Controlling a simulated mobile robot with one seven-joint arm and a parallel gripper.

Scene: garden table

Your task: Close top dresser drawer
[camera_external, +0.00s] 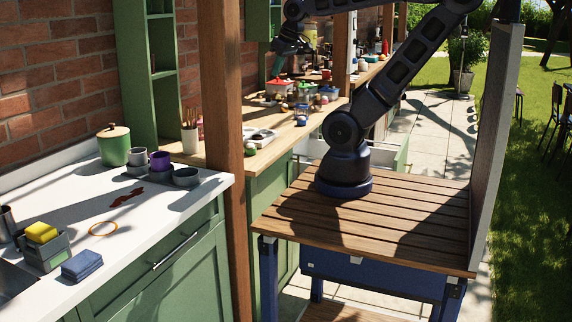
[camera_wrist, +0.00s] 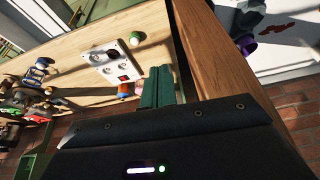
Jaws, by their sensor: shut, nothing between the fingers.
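The green dresser stands under a wooden countertop (camera_external: 215,150) beyond the wooden post. An open drawer (camera_external: 392,158) with a pale inside and green edge sticks out behind my arm's base, which hides part of it. I cannot tell from this view whether it is the top one. My gripper (camera_external: 291,46) is raised above the far part of the counter, away from the drawer. In the wrist view, its two dark green fingers (camera_wrist: 157,88) are together, with nothing held, over the countertop near the post.
A white socket panel (camera_wrist: 115,62) lies on the countertop. Jars and a red-lidded pot (camera_external: 279,88) stand farther along. The wooden post (camera_external: 228,120) rises beside the counter. A white worktop with a green canister (camera_external: 114,147) is at left.

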